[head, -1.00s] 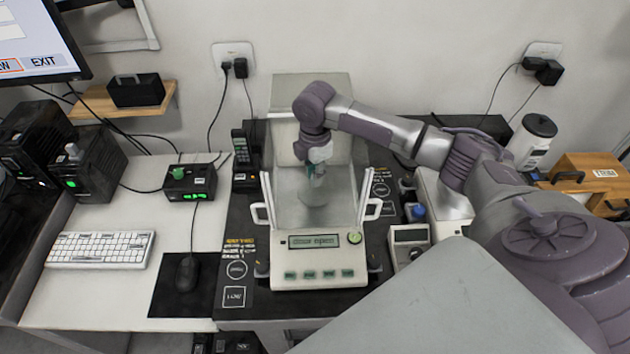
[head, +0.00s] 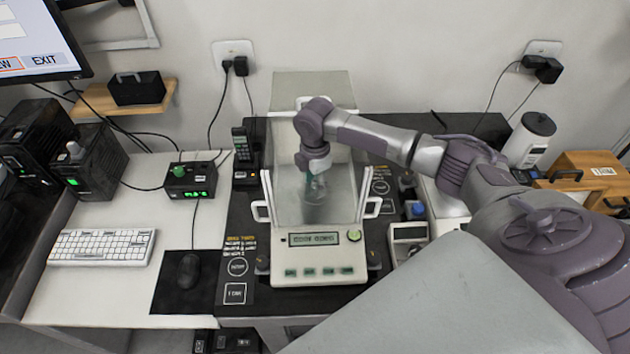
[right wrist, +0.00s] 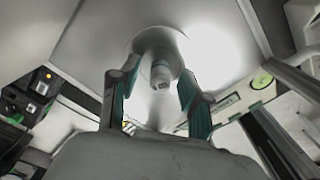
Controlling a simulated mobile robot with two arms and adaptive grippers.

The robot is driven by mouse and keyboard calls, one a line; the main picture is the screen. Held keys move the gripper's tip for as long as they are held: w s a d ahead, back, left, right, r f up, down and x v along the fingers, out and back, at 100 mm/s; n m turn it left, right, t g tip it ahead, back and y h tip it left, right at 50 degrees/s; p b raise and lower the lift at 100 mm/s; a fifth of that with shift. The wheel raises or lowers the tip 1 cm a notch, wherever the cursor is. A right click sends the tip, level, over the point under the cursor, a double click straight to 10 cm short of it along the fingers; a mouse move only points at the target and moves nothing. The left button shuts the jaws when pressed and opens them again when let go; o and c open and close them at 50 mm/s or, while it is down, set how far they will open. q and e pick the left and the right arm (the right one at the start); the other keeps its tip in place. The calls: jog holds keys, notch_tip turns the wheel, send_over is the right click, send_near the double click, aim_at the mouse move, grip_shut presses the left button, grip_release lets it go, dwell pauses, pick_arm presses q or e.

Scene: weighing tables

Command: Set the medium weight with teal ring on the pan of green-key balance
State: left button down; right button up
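The green-key balance (head: 320,262) stands in the middle of the head view, with a round green key and a glass chamber. My right gripper (head: 316,186) reaches down inside the chamber. In the right wrist view its two teal-lined fingers (right wrist: 157,88) are spread, with a gap on either side of a small grey metal weight (right wrist: 160,73). The weight appears to stand upright on the round pan (right wrist: 148,36). In the head view the weight and pan are largely hidden by the gripper and glass. My left gripper is not in view.
The chamber's glass walls and white handles (head: 373,207) stand close around the gripper. Another, smaller balance (head: 409,233) and a blue-topped item (head: 415,210) are to the right. A keyboard (head: 101,248) and mouse (head: 189,270) lie to the left.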

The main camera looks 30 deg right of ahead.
notch_tip(320, 180, up, 8)
jog(key=shift+f+b, duration=0.1)
jog(key=shift+b, duration=0.7)
jog(key=shift+w, duration=0.1)
